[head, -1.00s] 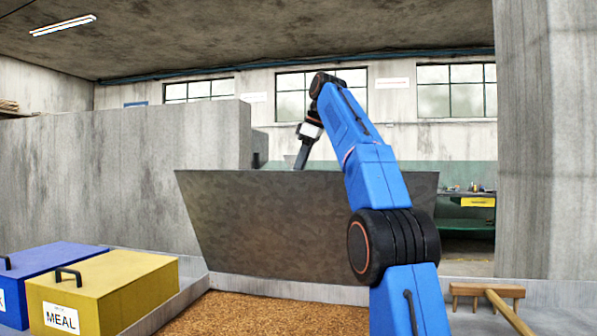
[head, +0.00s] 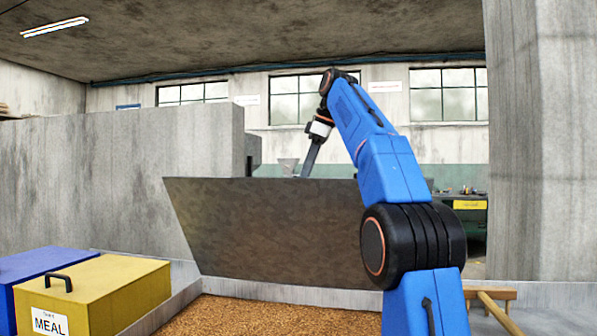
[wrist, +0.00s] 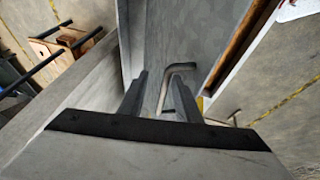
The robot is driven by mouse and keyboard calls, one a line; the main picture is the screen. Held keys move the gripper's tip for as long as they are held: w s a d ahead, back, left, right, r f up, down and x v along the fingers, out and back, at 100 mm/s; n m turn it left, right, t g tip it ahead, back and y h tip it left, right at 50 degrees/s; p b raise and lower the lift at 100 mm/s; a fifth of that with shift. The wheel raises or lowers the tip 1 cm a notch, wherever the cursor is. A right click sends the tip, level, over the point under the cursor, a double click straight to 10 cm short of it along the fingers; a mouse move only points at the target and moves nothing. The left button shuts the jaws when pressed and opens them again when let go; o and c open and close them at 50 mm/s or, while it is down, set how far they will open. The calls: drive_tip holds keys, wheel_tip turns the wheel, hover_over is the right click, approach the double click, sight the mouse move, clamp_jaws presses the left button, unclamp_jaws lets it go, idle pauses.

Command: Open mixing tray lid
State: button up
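The mixing tray lid (head: 270,225) is a large dark metal panel. It stands raised and tilted at the back of the tray, whose rim (head: 300,293) surrounds brown grain (head: 250,315). My gripper (head: 307,172) points down at the lid's top edge, and its tips reach behind the lid in the head view. In the wrist view, my gripper (wrist: 160,78) has its two dark fingers apart with a gap. A bent metal handle (wrist: 181,67) shows at the fingertips, one leg of it seen between them. I cannot tell whether the fingers touch it.
A yellow MEAL box (head: 95,290) and a blue box (head: 40,265) stand at the left. A wooden tool (head: 495,312) lies at the right beyond my arm. Concrete walls (head: 110,190) rise behind, and a pillar (head: 540,140) stands at the right.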

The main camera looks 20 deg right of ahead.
sight(327, 196)
drive_tip(key=s, duration=0.1)
drive_tip(key=s+d, duration=0.1)
drive_tip(key=s, duration=0.1)
drive_tip(key=shift+s+f, duration=0.1)
drive_tip(key=shift+s, duration=0.25)
drive_tip(key=s+d, duration=0.2)
drive_tip(key=shift+d, duration=0.3)
drive_tip(key=shift+s+d, duration=0.1)
drive_tip(key=shift+s, duration=0.3)
drive_tip(key=shift+w+a, duration=0.2)
drive_tip(key=shift+a, duration=0.05)
